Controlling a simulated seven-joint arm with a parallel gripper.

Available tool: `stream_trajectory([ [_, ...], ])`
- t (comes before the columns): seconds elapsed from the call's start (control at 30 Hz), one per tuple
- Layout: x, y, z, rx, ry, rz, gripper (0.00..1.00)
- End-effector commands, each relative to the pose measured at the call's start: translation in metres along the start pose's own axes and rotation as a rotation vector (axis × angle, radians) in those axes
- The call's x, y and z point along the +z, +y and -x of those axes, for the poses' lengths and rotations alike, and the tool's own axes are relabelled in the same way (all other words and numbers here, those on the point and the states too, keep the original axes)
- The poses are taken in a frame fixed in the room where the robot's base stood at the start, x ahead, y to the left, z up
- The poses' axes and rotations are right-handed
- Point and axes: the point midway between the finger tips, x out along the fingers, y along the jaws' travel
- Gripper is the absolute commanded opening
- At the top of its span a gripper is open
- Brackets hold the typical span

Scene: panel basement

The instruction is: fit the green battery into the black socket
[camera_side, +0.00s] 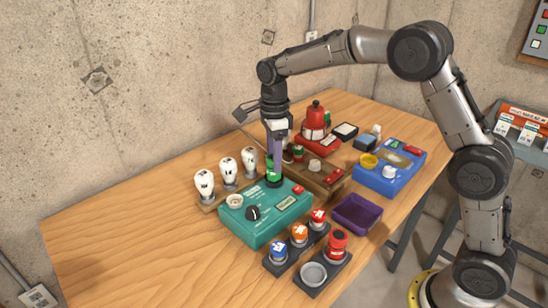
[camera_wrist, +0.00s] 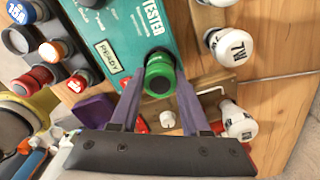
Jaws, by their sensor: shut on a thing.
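My gripper (camera_side: 273,158) points down over the back corner of the teal tester box (camera_side: 262,225). It is shut on the green battery (camera_side: 272,170), which looks upright. The battery's lower end is at the black socket (camera_side: 274,183) on the box top; I cannot tell how deep it sits. In the wrist view the round green battery top (camera_wrist: 160,72) lies between the purple finger tips, against the teal box (camera_wrist: 128,30). The battery hides most of the socket there.
White bulbs (camera_side: 228,172) stand in a row behind the tester, close to my gripper. A brown box (camera_side: 322,178) is just right of it. A purple tray (camera_side: 357,213), a blue box (camera_side: 383,177) and coloured pieces on grey bases lie nearby. The table's left side (camera_side: 120,235) is clear.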

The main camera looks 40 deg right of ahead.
Motion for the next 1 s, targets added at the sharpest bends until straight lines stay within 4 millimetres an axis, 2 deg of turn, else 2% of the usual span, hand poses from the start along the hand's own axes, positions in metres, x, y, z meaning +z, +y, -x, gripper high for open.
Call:
stream_trajectory([
  [0.47,0.0001,-0.0001,0.0003,-0.001,-0.001,0.000,0.00],
  [1.0,0.0001,-0.0001,-0.0087,-0.001,0.000,0.000,0.00],
])
